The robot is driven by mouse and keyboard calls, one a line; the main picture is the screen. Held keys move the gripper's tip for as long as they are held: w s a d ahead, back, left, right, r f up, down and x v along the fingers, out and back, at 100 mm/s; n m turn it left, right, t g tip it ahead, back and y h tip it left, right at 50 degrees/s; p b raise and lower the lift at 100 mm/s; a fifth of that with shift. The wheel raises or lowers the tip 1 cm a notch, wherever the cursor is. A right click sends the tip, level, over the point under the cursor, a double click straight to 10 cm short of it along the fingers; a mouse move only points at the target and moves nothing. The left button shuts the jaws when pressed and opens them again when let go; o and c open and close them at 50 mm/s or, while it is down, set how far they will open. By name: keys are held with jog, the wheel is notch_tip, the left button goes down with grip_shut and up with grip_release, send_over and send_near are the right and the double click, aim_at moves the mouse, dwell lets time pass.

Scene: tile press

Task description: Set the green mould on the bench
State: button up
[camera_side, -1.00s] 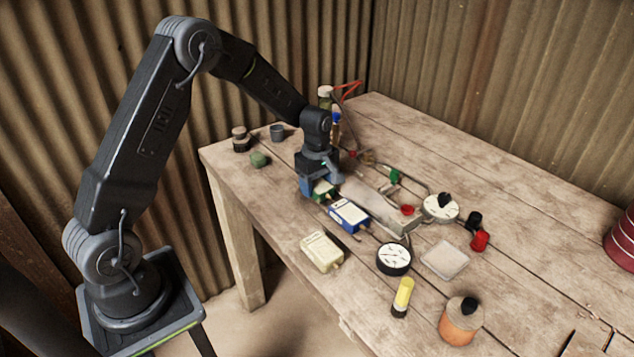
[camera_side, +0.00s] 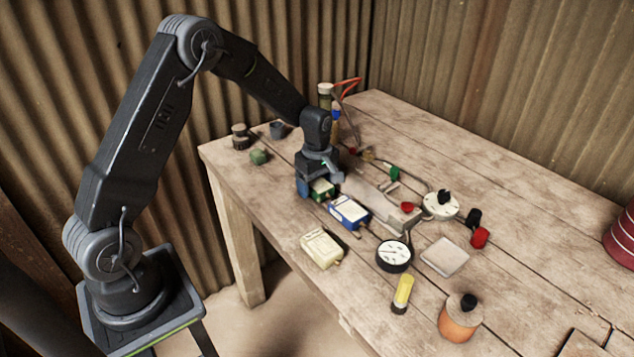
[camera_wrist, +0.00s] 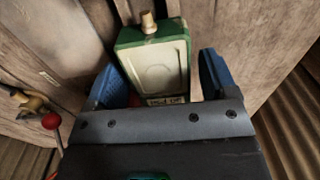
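The green mould (camera_side: 322,191) lies on the wooden bench (camera_side: 520,175), just left of the blue mould. In the wrist view the green mould (camera_wrist: 155,68) shows its pale face, green rim and a brass-coloured nozzle at its far end. My gripper (camera_side: 319,184) is low over the bench with its fingers on either side of the green mould. In the wrist view my gripper (camera_wrist: 157,70) has its blue fingers spread, with a gap visible to the right of the mould. The mould's near end is hidden behind the gripper body.
A blue mould (camera_side: 349,213) and a cream mould (camera_side: 321,249) lie in a row toward the front. The press with a grey bed (camera_side: 380,203) is close on the right. A round gauge (camera_side: 394,256) and a yellow cylinder (camera_side: 403,290) stand nearby. The bench's right side has free room.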

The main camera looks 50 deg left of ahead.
jog(key=shift+o, duration=0.7)
notch_tip(320, 180, up, 14)
jog(key=f, duration=0.1)
jog(key=s+d+r+m+t, duration=0.2)
jog(key=s+d+r+m, duration=0.6)
jog(key=s+r, duration=0.25)
jog(key=s+d+m+t, duration=0.3)
jog(key=s+d+m, duration=0.2)
jog(key=s+m, duration=0.5)
jog(key=s, duration=0.5)
jog(key=shift+f+t, duration=0.3)
jog(key=shift+f, duration=0.1)
